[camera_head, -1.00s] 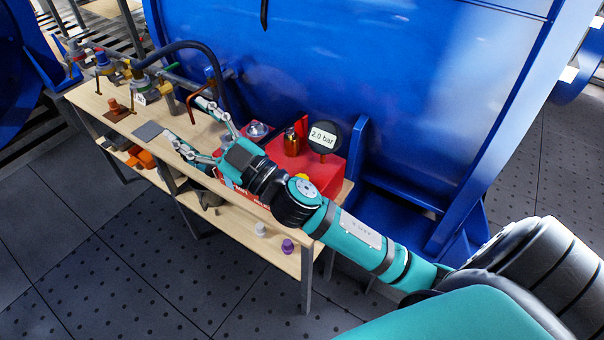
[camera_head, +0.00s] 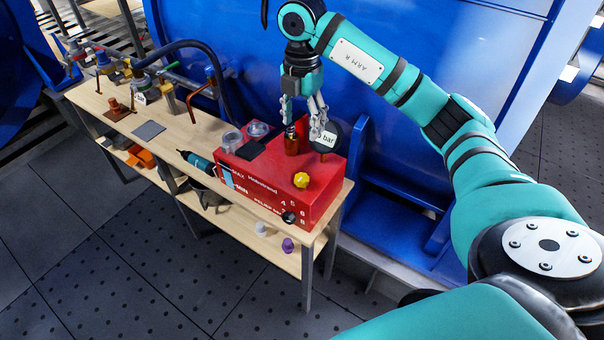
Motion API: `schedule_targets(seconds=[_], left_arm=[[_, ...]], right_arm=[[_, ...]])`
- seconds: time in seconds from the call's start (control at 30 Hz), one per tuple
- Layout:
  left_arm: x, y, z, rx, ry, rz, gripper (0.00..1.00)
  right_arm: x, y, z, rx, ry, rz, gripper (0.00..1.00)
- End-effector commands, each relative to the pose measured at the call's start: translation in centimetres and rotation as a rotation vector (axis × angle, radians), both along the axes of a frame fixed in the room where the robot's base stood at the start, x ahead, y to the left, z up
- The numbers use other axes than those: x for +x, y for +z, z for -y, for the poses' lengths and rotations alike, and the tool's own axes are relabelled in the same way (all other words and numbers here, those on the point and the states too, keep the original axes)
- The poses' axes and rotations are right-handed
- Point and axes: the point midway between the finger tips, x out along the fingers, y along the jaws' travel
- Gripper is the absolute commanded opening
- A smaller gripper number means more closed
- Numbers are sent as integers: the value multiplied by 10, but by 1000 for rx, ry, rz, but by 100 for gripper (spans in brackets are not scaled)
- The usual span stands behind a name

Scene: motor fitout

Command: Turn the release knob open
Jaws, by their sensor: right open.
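A red pump box (camera_head: 262,178) stands on the bench's right end. A yellow knob (camera_head: 301,180) sits on its top near the front right. A black knob (camera_head: 289,217) sits low on its front beside printed numbers. My left gripper is out of view.
The wooden bench (camera_head: 185,133) also holds clear dishes (camera_head: 232,140), a teal tool (camera_head: 197,160), a grey pad (camera_head: 148,130) and valves with a hose at the left. A white and a purple piece (camera_head: 287,245) are on the lower shelf. A blue tank (camera_head: 400,40) stands behind.

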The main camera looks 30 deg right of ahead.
Motion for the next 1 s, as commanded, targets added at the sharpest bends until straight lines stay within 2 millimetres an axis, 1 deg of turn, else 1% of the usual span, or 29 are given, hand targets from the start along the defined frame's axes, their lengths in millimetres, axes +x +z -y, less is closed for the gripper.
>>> schedule_targets(seconds=[0.17, 0.23, 0.6, 0.7, 0.83, 1.0], left_arm=[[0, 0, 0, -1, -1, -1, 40], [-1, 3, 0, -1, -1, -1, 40], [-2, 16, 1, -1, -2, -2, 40], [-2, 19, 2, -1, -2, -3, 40], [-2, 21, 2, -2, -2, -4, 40], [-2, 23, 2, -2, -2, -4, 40]], right_arm=[[-2, -25, 0, -3, -2, -10, 59], [-2, -37, 0, -3, -2, -10, 59], [-2, -118, 0, -1, 2, -10, 59], [-2, -137, 0, -1, 1, -7, 59], [-1, -156, -1, 0, 1, -6, 59], [-1, -170, -1, 0, 2, -5, 59]])
